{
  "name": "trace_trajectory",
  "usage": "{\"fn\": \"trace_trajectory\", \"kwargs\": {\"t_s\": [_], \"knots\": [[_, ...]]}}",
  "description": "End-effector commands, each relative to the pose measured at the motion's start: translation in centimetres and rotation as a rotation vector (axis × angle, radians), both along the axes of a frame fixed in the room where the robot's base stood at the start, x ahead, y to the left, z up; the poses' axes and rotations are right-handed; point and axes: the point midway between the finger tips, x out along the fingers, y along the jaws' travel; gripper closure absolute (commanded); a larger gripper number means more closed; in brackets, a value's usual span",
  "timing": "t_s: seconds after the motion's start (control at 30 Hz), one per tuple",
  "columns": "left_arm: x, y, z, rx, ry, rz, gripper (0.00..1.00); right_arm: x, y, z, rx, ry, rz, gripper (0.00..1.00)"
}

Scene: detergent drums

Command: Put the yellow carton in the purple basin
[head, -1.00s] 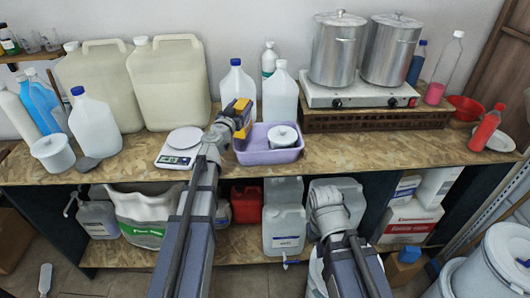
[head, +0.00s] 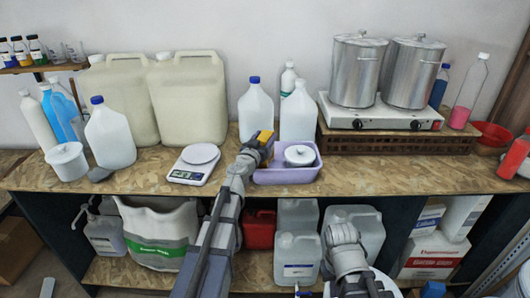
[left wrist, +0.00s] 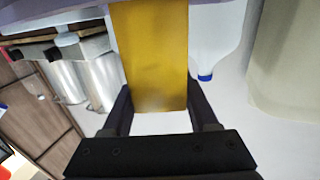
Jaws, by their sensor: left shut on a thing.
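The yellow carton (head: 265,136) is held in my left gripper (head: 257,150) at the left end of the purple basin (head: 287,176). In the left wrist view the carton (left wrist: 150,55) fills the space between the two dark fingers. My gripper and wrist hide part of the carton in the head view, and I cannot tell whether it touches the basin. The basin stands on the bench and holds a white lidded tub (head: 300,155) in its right part. My right arm shows low in front of the shelf, but its fingers do not show.
A kitchen scale (head: 194,166) stands left of the basin. White jugs (head: 256,109) with blue caps stand behind it. A hot plate (head: 380,115) with two steel pots is on a brown crate to the right. Bare bench (head: 400,170) lies right of the basin.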

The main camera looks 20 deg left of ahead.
Motion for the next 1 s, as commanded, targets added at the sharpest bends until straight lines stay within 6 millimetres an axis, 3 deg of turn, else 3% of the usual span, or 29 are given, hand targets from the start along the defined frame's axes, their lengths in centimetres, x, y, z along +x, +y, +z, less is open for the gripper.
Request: {"fn": "trace_trajectory", "kwargs": {"t_s": [0.13, 0.4, 0.83, 0.87, 1.0], "knots": [[0.0, 0.0, -0.6, 0.000, 0.000, 0.000, 1.00, 0.0, 0.0, -0.6, 0.000, 0.000, 0.000, 1.00], [0.0, 0.0, -3.7, 0.000, 0.000, 0.000, 1.00, 0.0, 0.0, -3.7, 0.000, 0.000, 0.000, 1.00], [0.0, 0.0, -4.0, 0.000, 0.000, 0.000, 1.00, 0.0, 0.0, -4.0, 0.000, 0.000, 0.000, 1.00], [0.0, 0.0, -4.0, 0.000, 0.000, 0.000, 0.39, 0.0, 0.0, -4.0, 0.000, 0.000, 0.000, 1.00], [0.0, 0.0, -3.9, 0.000, 0.000, 0.000, 0.23, 0.0, 0.0, -3.9, 0.000, 0.000, 0.000, 1.00]]}}
